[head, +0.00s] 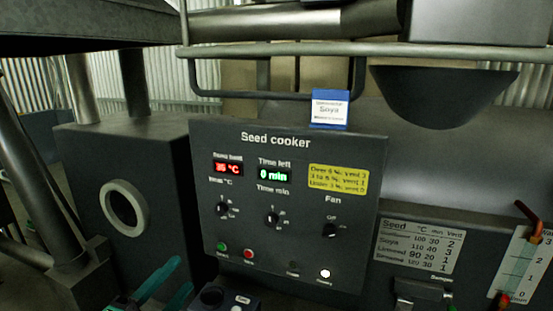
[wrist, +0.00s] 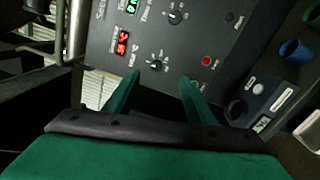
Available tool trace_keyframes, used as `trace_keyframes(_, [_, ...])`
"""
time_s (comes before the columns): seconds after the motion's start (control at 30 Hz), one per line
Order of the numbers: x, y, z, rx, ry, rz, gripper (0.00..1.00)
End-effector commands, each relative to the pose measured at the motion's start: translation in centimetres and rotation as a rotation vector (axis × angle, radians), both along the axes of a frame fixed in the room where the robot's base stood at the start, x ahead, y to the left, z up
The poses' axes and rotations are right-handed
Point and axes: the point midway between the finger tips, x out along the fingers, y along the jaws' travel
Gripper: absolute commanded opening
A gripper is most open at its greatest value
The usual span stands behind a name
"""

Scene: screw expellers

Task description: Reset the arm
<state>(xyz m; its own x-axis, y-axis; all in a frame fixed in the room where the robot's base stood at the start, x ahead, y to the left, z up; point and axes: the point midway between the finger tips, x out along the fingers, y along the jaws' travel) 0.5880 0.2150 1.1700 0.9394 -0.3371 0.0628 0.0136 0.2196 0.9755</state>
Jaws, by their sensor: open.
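My gripper (head: 166,286) shows at the bottom edge of the head view, as two teal fingers in front of the Seed cooker panel's lower left. In the wrist view my gripper (wrist: 156,92) is open, its two green fingers apart with nothing between them. The grey Seed cooker panel (head: 290,185) fills the middle of the head view. It also shows tilted in the wrist view (wrist: 185,50). The fingers appear apart from its knobs and buttons, though their exact distance is unclear.
The panel has a red temperature display (head: 228,169), a green "0 min" display (head: 274,175) and a lit white lamp (head: 325,273). A blue Soya card (head: 329,109) is above it. A small device (wrist: 265,98) and a blue cup (wrist: 295,51) are at right in the wrist view.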

Motion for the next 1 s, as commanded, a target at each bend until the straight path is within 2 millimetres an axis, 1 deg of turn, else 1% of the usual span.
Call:
trace_keyframes(0.03, [0.1,-0.1,-0.8,0.004,0.006,0.008,0.50])
trace_keyframes(0.17, [0.3,-0.2,-2.3,0.017,0.015,0.033,0.50])
trace_keyframes(0.37, [0.5,-0.7,-5.2,0.047,0.030,0.076,0.50])
trace_keyframes(0.47, [0.6,-1.2,-7.0,0.070,0.041,0.100,0.50])
trace_keyframes(0.57, [0.5,-1.6,-9.2,0.099,0.054,0.129,0.50])
trace_keyframes(0.67, [0.2,-2.4,-12.0,0.144,0.073,0.163,0.50])
trace_keyframes(0.7, [-0.1,-2.7,-13.4,0.169,0.083,0.181,0.50])
trace_keyframes(0.77, [-0.6,-3.3,-15.5,0.212,0.098,0.206,0.50])
trace_keyframes(0.8, [-1.0,-3.7,-17.0,0.244,0.107,0.223,0.50])
trace_keyframes(0.87, [-1.8,-4.2,-19.0,0.294,0.121,0.246,0.50])
trace_keyframes(0.9, [-2.4,-4.7,-20.3,0.330,0.130,0.260,0.50])
trace_keyframes(1.0, [-4.1,-5.7,-23.3,0.424,0.150,0.289,0.50])
